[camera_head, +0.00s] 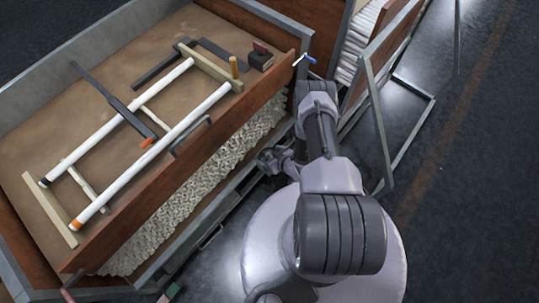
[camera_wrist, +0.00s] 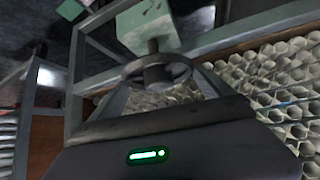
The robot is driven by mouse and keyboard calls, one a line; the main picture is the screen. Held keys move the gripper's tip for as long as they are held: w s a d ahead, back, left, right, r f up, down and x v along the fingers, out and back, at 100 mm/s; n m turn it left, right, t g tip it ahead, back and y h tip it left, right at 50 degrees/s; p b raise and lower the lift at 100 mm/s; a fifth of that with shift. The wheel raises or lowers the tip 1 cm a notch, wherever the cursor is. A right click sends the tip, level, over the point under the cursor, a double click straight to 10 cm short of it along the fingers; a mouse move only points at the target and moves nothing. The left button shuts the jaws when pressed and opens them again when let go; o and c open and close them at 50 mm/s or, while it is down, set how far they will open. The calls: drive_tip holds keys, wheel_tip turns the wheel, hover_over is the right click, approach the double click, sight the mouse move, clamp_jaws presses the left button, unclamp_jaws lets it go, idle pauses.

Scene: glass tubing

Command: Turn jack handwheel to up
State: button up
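The jack handwheel (camera_wrist: 158,72) is a small dark grey ring on a short shaft, near the middle of the wrist view. My gripper (camera_wrist: 162,84) reaches toward it from below in that view, with its dark fingers on either side of the wheel's near edge. I cannot tell whether the fingers touch the rim. In the head view my gripper (camera_head: 272,158) is low beside the cart's long side, partly behind my arm. I cannot make out the handwheel there.
A wooden-walled bin (camera_head: 150,215) in a metal frame holds a white tube frame (camera_head: 150,125) on a brown board. Honeycomb tube ends (camera_wrist: 280,75) lie close on the right in the wrist view. Another metal-framed rack (camera_head: 385,120) stands to the right. Dark floor (camera_head: 475,200) is clear beyond.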

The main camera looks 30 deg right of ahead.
drive_tip(key=shift+n+y, duration=0.4)
drive_tip(key=shift+d+n+g+y+b, duration=0.1)
drive_tip(key=shift+n+g+y+b, duration=0.2)
drive_tip(key=shift+n+y+b, duration=0.65)
drive_tip(key=n+g+y, duration=0.1)
drive_tip(key=n, duration=0.2)
drive_tip(key=n+g+y, duration=0.2)
drive_tip(key=n, duration=0.1)
drive_tip(key=shift+w+n+y, duration=0.1)
drive_tip(key=shift+n+y, duration=0.15)
drive_tip(key=shift+n, duration=0.1)
drive_tip(key=n+g, duration=0.2)
drive_tip(key=n+g+y, duration=0.1)
drive_tip(key=n, duration=0.2)
drive_tip(key=shift+g+y, duration=0.3)
drive_tip(key=shift+g, duration=0.1)
drive_tip(key=shift+n+g, duration=1.3)
drive_tip(key=shift+n, duration=0.4)
drive_tip(key=shift+a+n, duration=0.2)
drive_tip(key=shift+n, duration=0.1)
drive_tip(key=o, duration=1.1)
drive_tip(key=shift+a+r, duration=0.1)
drive_tip(key=v, duration=1.2)
